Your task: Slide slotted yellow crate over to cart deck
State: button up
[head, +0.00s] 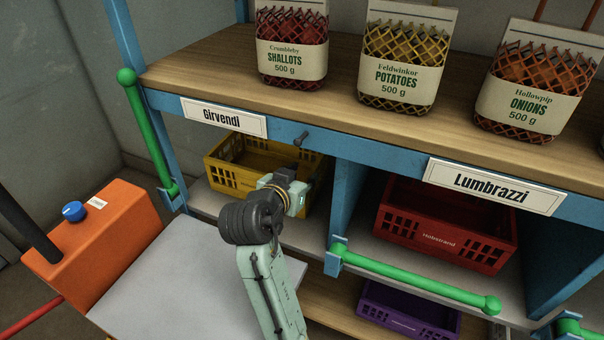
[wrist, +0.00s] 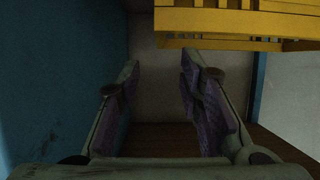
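The slotted yellow crate (head: 247,184) sits in the left shelf compartment, under the Girvendi label. My gripper (head: 290,190) is at the crate's right front part and hides some of it; its fingertips are hard to make out in the head view. In the wrist view my gripper (wrist: 161,75) has its two fingers well apart with nothing between them. The crate (wrist: 235,22) shows there along the upper right edge, beyond the fingers and not between them. The light grey cart deck (head: 175,275) lies in front of the left compartment, partly behind my arm.
A green bar (head: 148,135) hangs down beside the left compartment. Another green bar (head: 420,280) crosses the right compartment, which holds a red crate (head: 440,230). A blue divider (head: 348,200) separates them. A purple crate (head: 405,312) is below. An orange box (head: 100,240) stands at the deck's left.

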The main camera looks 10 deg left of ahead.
aim_at(317, 164)
jog(key=p+x, duration=0.1)
jog(key=x, duration=1)
jog(key=shift+s, duration=0.1)
jog(key=shift+c, duration=0.5)
grip_shut()
